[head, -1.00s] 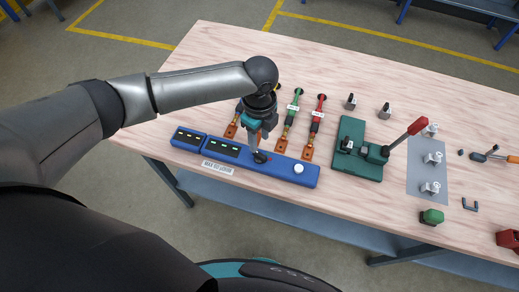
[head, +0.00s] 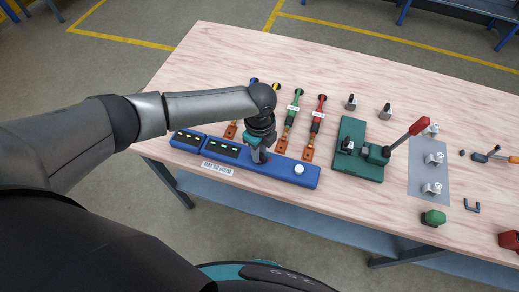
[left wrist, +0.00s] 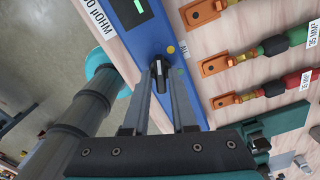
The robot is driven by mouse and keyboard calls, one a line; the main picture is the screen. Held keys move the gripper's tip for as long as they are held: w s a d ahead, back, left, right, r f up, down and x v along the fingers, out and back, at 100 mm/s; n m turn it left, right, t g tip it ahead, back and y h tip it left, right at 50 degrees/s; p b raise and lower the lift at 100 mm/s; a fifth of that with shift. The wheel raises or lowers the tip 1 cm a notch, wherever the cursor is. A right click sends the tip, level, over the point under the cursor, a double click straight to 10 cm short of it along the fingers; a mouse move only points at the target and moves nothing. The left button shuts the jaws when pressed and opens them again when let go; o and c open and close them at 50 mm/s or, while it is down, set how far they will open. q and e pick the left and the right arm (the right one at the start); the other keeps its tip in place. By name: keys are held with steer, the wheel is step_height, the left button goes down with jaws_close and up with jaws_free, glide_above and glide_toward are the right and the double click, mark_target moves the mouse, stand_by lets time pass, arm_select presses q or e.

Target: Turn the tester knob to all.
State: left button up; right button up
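The blue tester (head: 305,178) lies along the near edge of the table, with dark displays, a white button (head: 299,169) and a label reading µOHM in front. Its black knob (left wrist: 159,75) shows in the left wrist view, between my left gripper's fingertips (left wrist: 161,84). The fingers stand apart, one on each side of the knob; whether they touch it is hard to tell. In the head view my left gripper (head: 258,155) points down over the tester and hides the knob. A yellow dot and a small white label sit beside the knob. My right gripper is not in view.
Cables with copper lugs (head: 308,151) lie just behind the tester. A green press (head: 361,170) with a red-handled lever stands to the right. The table's back is clear.

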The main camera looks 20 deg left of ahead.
arm_select(q)
jaws_close()
steer(key=shift+m, duration=0.4)
steer(key=m, duration=0.4)
steer(key=shift+m, duration=0.3)
steer(key=m, duration=0.4)
steer(key=shift+m, duration=2.1)
steer(key=shift+w, duration=0.1)
steer(key=shift+o, duration=1.9)
jaws_free()
